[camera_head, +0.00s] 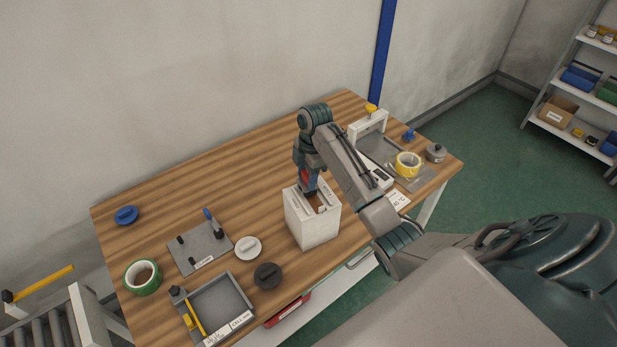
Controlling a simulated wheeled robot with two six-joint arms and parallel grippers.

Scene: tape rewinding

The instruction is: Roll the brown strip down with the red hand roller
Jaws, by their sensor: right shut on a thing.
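My right gripper (311,192) points down at the top of a white box-shaped block (313,228) near the middle of the table. It is shut on the red hand roller (306,177), of which only a small red patch shows; the gripper hides the rest. The brown strip (323,204) shows on the block's top, just beside and below the fingers. Whether the roller touches the strip cannot be told. My left gripper is not in view.
On the wooden table (200,180), a grey pegged plate (200,247), a green tape roll (143,277), grey and white discs and a grey tray (247,308) lie to the left. A yellow tape roll (408,164) stands at the right. The back left is mostly clear.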

